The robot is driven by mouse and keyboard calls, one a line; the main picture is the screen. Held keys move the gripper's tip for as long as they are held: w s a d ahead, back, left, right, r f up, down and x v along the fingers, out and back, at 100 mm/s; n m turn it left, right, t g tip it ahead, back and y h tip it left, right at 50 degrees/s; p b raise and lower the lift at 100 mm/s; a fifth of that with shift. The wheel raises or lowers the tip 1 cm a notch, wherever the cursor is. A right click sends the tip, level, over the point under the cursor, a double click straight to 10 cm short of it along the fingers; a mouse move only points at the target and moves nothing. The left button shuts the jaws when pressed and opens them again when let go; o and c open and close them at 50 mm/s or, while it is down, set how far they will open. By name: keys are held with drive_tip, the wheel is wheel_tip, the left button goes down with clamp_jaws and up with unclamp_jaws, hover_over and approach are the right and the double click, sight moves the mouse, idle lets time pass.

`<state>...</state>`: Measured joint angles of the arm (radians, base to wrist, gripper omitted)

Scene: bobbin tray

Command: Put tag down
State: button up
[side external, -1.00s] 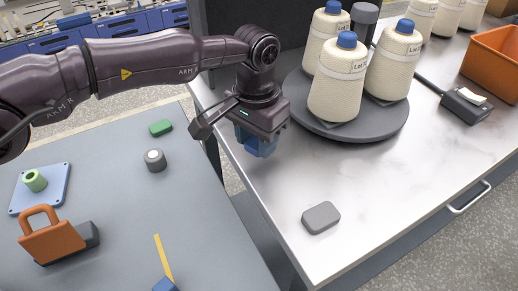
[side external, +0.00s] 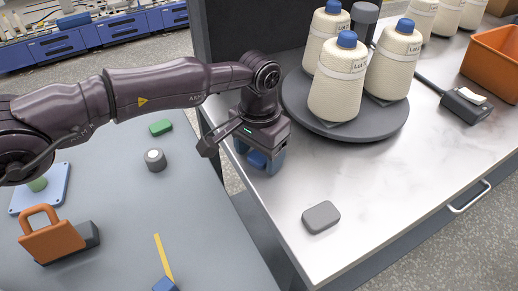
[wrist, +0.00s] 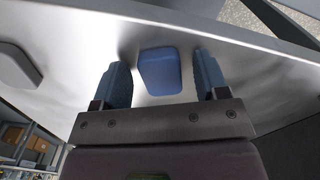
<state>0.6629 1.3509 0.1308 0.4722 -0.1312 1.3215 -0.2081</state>
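The blue tag (wrist: 160,72) is a small rounded block lying on the pale worktop near its edge. In the wrist view it sits between the two blue-grey fingers of my gripper (wrist: 161,85), with a visible gap on each side. My gripper is open and not touching the tag. In the side view my gripper (side external: 259,156) points down at the worktop's left edge, left of the turntable. The tag (side external: 257,160) shows partly between the fingers there, the rest hidden by them.
A dark turntable (side external: 380,122) with several cream yarn cones stands to the right. A grey rounded block (side external: 321,217) lies nearer the front, with clear worktop around it. A lower grey table (side external: 200,225) at left holds an orange padlock-shaped object (side external: 52,244).

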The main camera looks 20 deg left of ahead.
sight(259, 156)
drive_tip(key=shift+r, duration=0.1)
wheel_tip(259, 156, up, 8)
drive_tip(key=shift+f, duration=0.15)
idle(0.4)
drive_tip(key=w+a+r+n+t, duration=0.1)
drive_tip(key=a+r+n, duration=0.1)
drive_tip(key=a+r, duration=1)
drive_tip(key=s+a+r+t+h, duration=0.1)
drive_tip(key=s+a+r+t, duration=0.1)
drive_tip(key=s+a+r, duration=0.5)
drive_tip(key=s+a+r+n+t, duration=0.1)
drive_tip(key=s+a+r+n, duration=0.15)
drive_tip(key=s+a, duration=0.9)
drive_tip(key=s+a+f, duration=0.2)
drive_tip(key=s, duration=0.3)
drive_tip(key=s+a+f+t+y, duration=0.1)
drive_tip(key=s+a+f, duration=0.1)
drive_tip(key=s, duration=0.4)
drive_tip(key=shift+a+f+t, duration=0.3)
drive_tip(key=shift+a+f, duration=0.05)
drive_tip(key=shift+f, duration=0.35)
